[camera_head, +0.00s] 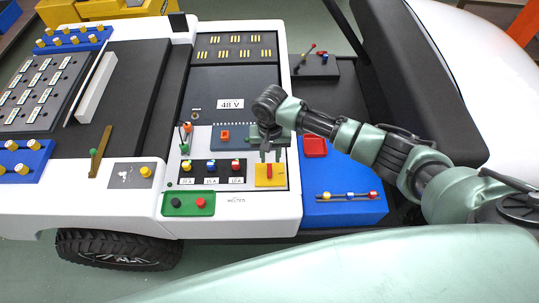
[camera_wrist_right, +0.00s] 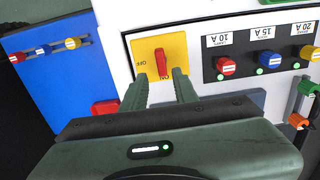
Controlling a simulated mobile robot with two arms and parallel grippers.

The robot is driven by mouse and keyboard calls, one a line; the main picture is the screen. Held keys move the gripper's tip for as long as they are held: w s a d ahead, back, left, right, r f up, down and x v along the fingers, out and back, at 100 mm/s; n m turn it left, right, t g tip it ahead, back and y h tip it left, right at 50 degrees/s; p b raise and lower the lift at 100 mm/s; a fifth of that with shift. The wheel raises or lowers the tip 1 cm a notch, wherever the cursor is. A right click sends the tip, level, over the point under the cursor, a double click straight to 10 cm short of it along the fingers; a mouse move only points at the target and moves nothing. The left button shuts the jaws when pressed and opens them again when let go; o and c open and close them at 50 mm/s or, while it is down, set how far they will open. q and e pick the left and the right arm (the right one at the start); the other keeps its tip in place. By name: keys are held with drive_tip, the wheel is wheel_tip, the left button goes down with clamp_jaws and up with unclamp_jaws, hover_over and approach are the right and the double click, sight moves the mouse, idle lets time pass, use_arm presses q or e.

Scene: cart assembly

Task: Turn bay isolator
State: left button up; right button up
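The bay isolator is a yellow square plate (camera_head: 262,182) with a red handle (camera_head: 270,171) at the lower right of the cart's control panel. In the right wrist view the yellow plate (camera_wrist_right: 178,44) carries the red handle (camera_wrist_right: 161,61), which stands lengthwise in line with my fingers. An OFF label is left of it, and another label, seen upside down, is at its near end. My right gripper (camera_head: 270,155) is at the plate's far edge. Its fingers (camera_wrist_right: 161,80) are apart, with nothing between them, just short of the handle. My left gripper is not in view.
Beside the isolator is a row of red, blue and yellow fuses (camera_head: 211,167). A blue box (camera_head: 345,208) with a red block (camera_head: 315,147) is to the right. A 48 V label (camera_head: 230,104) is behind.

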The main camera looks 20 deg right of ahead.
sight(270, 169)
wheel_tip(270, 169, down, 6)
drive_tip(key=b, duration=0.6)
drive_tip(key=shift+r, duration=0.1)
drive_tip(key=shift+a+f+b, duration=0.1)
drive_tip(key=shift+f+b, duration=0.4)
drive_tip(key=shift+f, duration=0.55)
clamp_jaws()
drive_tip(key=m, duration=0.4)
drive_tip(key=shift+s+a, duration=0.1)
drive_tip(key=shift+a, duration=0.05)
drive_tip(key=m, duration=0.8)
drive_tip(key=shift+a, duration=0.1)
drive_tip(key=m, duration=0.5)
drive_tip(key=shift+c, duration=0.7)
unclamp_jaws()
drive_tip(key=shift+d+m, duration=0.2)
drive_tip(key=shift+m, duration=0.2)
drive_tip(key=o, duration=0.4)
